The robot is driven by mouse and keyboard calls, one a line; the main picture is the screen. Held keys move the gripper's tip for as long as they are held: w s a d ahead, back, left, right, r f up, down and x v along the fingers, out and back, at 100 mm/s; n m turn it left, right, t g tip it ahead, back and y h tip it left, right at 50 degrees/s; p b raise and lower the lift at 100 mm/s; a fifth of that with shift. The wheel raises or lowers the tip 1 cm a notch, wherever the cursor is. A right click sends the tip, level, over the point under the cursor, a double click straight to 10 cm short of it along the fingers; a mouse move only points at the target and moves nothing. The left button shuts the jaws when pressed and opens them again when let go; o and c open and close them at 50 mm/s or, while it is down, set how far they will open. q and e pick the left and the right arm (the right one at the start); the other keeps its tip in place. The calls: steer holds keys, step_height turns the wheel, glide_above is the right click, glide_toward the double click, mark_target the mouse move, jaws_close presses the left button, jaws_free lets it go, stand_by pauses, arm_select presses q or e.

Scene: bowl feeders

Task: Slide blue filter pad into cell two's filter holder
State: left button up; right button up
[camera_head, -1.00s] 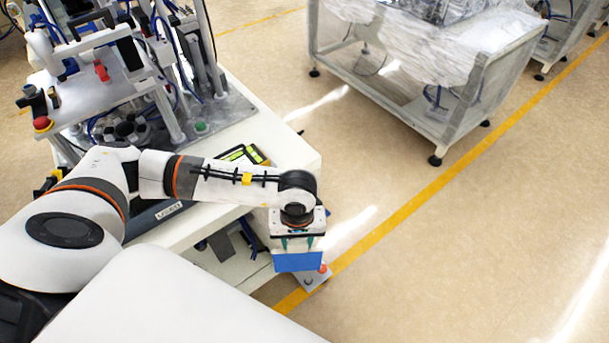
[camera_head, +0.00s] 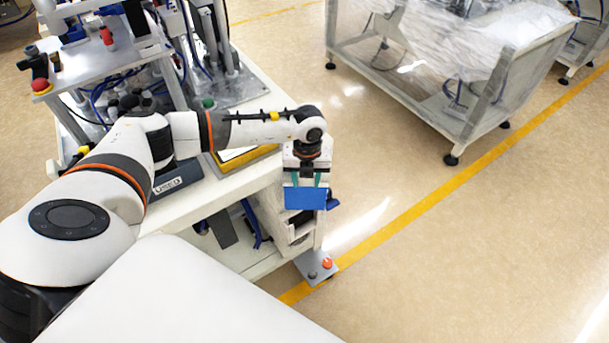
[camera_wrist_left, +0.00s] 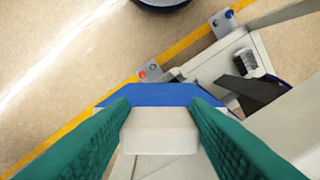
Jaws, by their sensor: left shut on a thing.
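The blue filter pad (camera_head: 305,198) hangs below my left gripper (camera_head: 306,180) in the head view, beside the right end of the white machine table. My left gripper is shut on the pad. In the left wrist view the pad (camera_wrist_left: 160,94) shows as a blue band between the green fingertips (camera_wrist_left: 160,108). A small blue part shows just right of the pad in the head view; I cannot tell what it belongs to. I cannot make out cell two's filter holder in these views. My right gripper is not in view.
The white machine table (camera_head: 265,178) carries tubes and fixtures at the left. A metal foot plate (camera_head: 318,267) with a red knob lies on the floor below it. A wrapped frame (camera_head: 445,75) stands at the back right. The floor at right is clear.

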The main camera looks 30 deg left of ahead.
arm_select(q)
step_height(320, 180, down, 6)
steer(key=w+a+n+b, duration=0.2)
steer(key=n+b, duration=0.3)
steer(key=n, duration=0.2)
steer(key=shift+w+r, duration=0.15)
stand_by(0.4)
steer(key=shift+d+r, duration=0.1)
steer(key=shift+f, duration=0.2)
stand_by(1.0)
steer(key=shift+f, duration=0.25)
steer(key=shift+f+b, duration=1.5)
steer(key=shift+f, duration=1.1)
